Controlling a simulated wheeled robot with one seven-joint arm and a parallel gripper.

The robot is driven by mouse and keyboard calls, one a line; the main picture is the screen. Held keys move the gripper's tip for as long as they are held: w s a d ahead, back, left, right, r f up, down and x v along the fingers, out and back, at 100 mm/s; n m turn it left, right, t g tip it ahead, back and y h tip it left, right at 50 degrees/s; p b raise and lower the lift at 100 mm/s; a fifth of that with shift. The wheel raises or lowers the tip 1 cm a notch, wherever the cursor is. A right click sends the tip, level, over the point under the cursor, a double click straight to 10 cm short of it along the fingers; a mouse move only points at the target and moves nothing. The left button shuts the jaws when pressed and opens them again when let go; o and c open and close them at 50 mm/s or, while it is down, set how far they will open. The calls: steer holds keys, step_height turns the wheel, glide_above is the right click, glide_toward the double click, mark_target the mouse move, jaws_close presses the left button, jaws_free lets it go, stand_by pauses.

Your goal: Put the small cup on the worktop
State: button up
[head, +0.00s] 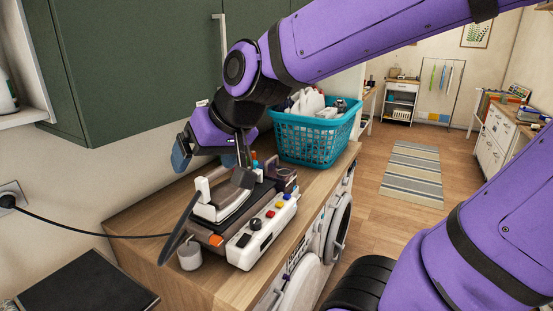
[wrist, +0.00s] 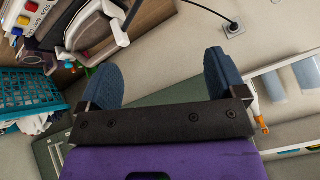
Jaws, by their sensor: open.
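I cannot make out the small cup in the wrist view.
The white device (head: 262,232) and a grey-white appliance with a handle (head: 215,205) crowd the worktop. A teal basket (head: 312,138) stands behind. Green cupboards (head: 140,60) hang above. A black cable (head: 90,233) runs to the wall. A washing machine (head: 338,228) is below.

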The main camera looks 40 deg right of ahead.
steer(key=s+d+r+g+h, duration=0.1)
steer(key=s+d+h, duration=0.1)
steer(key=s+d, duration=0.4)
steer(key=s, duration=0.4)
steer(key=shift+s+d+n+g+h, duration=0.3)
steer(key=shift+n+h, duration=0.1)
